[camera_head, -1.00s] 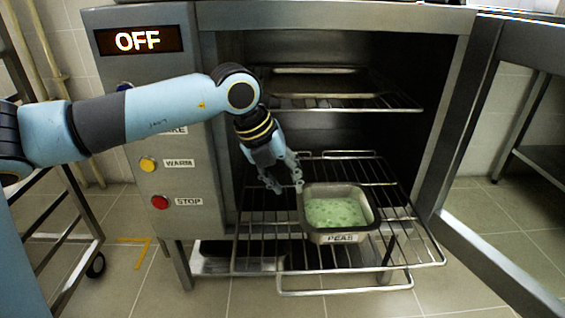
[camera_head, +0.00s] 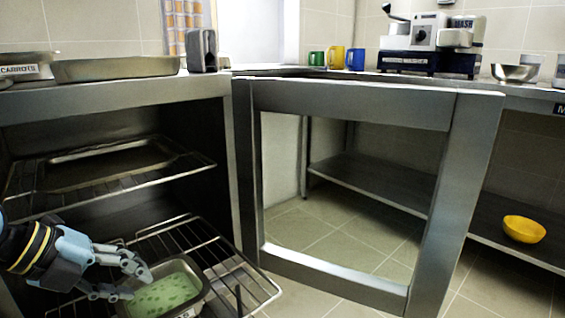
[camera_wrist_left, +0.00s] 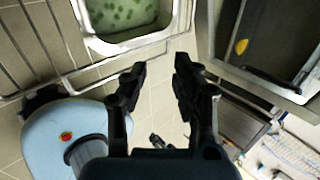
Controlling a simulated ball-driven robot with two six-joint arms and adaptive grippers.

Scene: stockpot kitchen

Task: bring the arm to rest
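My left gripper (camera_head: 136,280) is at the lower left of the head view, at the near left side of the peas pan (camera_head: 205,289). In the left wrist view my left gripper (camera_wrist_left: 160,75) has its two fingers apart with nothing between them. The pan (camera_wrist_left: 171,30) holds green peas and lies beyond the fingertips there. It sits on the lower oven rack (camera_head: 228,262), which is pulled out. In the head view the fingers overlap the pan's edge; whether they touch it I cannot tell. My right gripper is not in view.
The oven door (camera_head: 352,97) stands open to the right of the racks. An upper rack (camera_head: 190,158) holds a flat tray (camera_head: 110,165). A carrots pan (camera_head: 25,71) and another pan (camera_head: 115,69) stand on top of the oven. A yellow bowl (camera_head: 524,229) sits on a low shelf at right.

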